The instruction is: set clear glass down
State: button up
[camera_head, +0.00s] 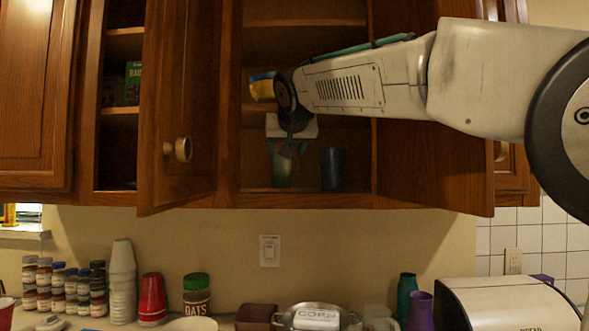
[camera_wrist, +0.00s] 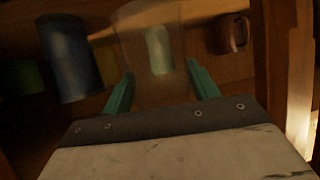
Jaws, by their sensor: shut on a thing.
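The clear glass (camera_wrist: 137,38) is between the two green fingers of my gripper (camera_wrist: 161,72) in the wrist view, and my gripper is shut on it. A pale greenish patch shows within or through the glass. In the head view my gripper (camera_head: 288,149) is inside the open cabinet, low over its bottom shelf (camera_head: 304,191). The glass (camera_head: 281,168) appears there as a faint greenish shape below the fingers. Its base is close to the shelf, but I cannot tell if it touches.
A blue cup (camera_head: 333,168) stands right of the glass; it also shows in the wrist view (camera_wrist: 68,58). A brown mug (camera_wrist: 232,33) is on the glass's other side. Open cabinet doors (camera_head: 180,110) flank the opening. The counter below holds jars and stacked cups (camera_head: 122,280).

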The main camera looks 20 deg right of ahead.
jog(key=shift+w+d+f, duration=0.6)
jog(key=shift+w+f, duration=0.05)
jog(key=shift+w, duration=0.35)
jog(key=shift+w+d+f, duration=0.6)
jog(key=shift+w+f, duration=0.1)
jog(key=shift+w, duration=0.25)
jog(key=shift+w+d+f, duration=0.6)
jog(key=shift+w+f, duration=0.05)
jog(key=shift+w, duration=0.35)
jog(key=shift+f, duration=0.15)
jog(key=o, duration=1.1)
